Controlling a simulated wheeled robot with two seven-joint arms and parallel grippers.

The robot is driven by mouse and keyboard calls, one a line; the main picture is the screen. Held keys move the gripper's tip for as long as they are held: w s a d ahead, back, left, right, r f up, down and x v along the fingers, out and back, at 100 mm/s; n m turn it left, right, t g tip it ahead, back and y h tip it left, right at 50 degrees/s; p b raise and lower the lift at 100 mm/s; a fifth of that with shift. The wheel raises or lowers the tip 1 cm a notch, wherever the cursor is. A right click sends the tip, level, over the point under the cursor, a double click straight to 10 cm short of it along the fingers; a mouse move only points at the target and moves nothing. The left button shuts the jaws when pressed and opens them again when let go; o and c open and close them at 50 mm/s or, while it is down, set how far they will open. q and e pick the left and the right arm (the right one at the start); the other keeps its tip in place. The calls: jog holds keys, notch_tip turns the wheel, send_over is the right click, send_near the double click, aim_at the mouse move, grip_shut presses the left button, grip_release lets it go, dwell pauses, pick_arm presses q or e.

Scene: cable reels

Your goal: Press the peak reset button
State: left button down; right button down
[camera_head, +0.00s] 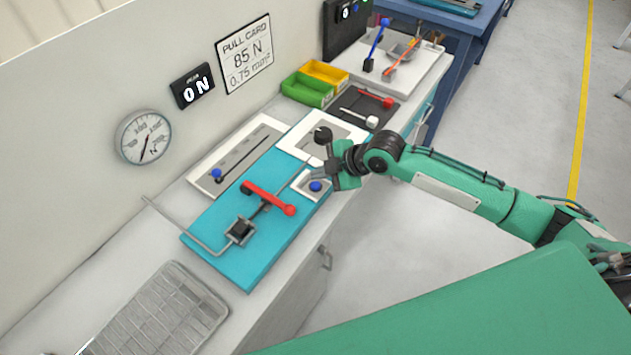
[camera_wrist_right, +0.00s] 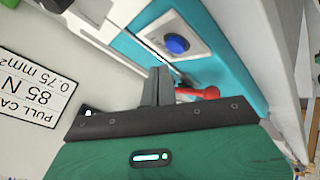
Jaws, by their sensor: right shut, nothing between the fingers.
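The peak reset button is most likely the blue button (camera_head: 316,186) on a small white plate (camera_head: 306,194) at the right edge of the teal board (camera_head: 262,262). My right gripper (camera_head: 322,172) is shut and empty, with its fingertips just behind and close to the button. A gap to the button cannot be judged in the head view. In the right wrist view the closed fingers (camera_wrist_right: 157,86) are apart in the picture from the blue button (camera_wrist_right: 176,44). The peak display (camera_head: 192,86) on the wall reads 0 N. My left gripper is out of view.
A red lever (camera_head: 268,198) and clamp stand on the teal board. A dial gauge (camera_head: 144,137) hangs on the wall. A wire basket (camera_head: 165,310), green bin (camera_head: 307,90) and yellow bin (camera_head: 325,73) share the bench. Floor to the right is open.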

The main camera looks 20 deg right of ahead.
aim_at(320, 186)
notch_tip(320, 186, up, 4)
jog(key=p, duration=0.3)
dwell(0.3)
dwell(0.4)
